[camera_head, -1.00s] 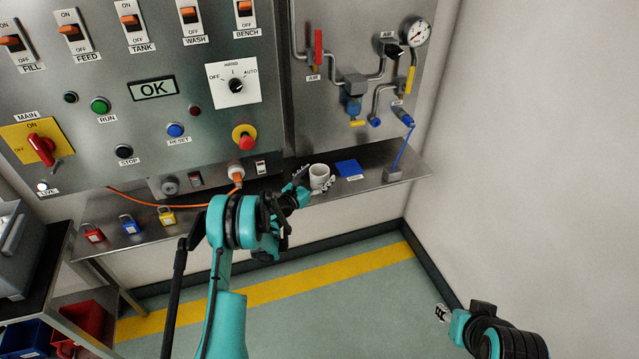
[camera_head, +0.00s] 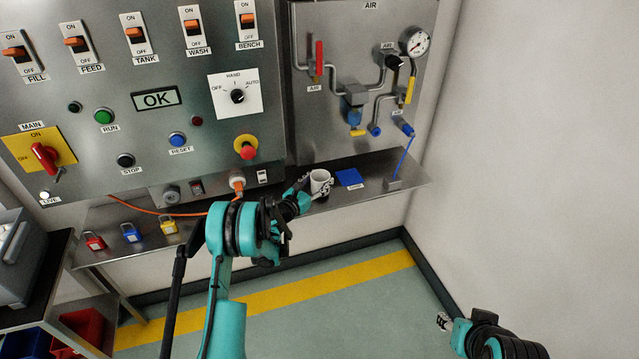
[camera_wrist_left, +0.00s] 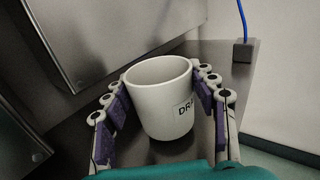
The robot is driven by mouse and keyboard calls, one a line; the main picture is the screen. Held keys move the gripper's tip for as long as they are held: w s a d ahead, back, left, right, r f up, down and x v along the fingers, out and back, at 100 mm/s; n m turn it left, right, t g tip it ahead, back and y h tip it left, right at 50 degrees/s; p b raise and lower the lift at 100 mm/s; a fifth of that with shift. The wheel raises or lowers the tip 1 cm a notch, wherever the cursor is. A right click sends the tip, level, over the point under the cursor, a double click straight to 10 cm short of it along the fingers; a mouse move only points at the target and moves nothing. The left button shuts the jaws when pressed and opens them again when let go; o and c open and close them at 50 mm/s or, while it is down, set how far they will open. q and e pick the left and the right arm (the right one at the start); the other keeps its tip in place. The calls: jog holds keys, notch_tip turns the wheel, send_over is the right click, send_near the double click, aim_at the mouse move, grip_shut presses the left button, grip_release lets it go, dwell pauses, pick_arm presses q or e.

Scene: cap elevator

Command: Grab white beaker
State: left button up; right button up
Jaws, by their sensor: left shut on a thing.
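The white beaker (camera_head: 319,181) is a small cup on the metal shelf below the panel, right of the middle in the head view. In the left wrist view the beaker (camera_wrist_left: 162,98) stands upright, with part of a dark-lettered label on its right side. My left gripper (camera_wrist_left: 165,100) has its purple-padded fingers on both sides of the beaker and is shut on it. The left gripper (camera_head: 318,187) also shows at the cup in the head view, partly hidden by the arm. My right gripper (camera_head: 443,321) is low on the right, over the floor, away from the beaker; its fingers are too small to read.
A blue cable runs down to a small block (camera_head: 394,184). An orange cable (camera_head: 150,209) crosses behind my left arm.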

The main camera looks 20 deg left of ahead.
aim_at(322, 173)
pick_arm(q)
jog(key=r, duration=0.1)
jog(key=d+r+p, duration=0.1)
jog(key=r, duration=0.1)
jog(key=shift+s+r+p, duration=0.1)
jog(key=shift+r+p, duration=0.15)
jog(key=shift+p, duration=0.05)
jog(key=s+d+r+p, duration=0.2)
jog(key=d+r, duration=0.4)
jog(key=d, duration=0.4)
jog(key=shift+d+p, duration=0.25)
jog(key=shift+p, duration=0.45)
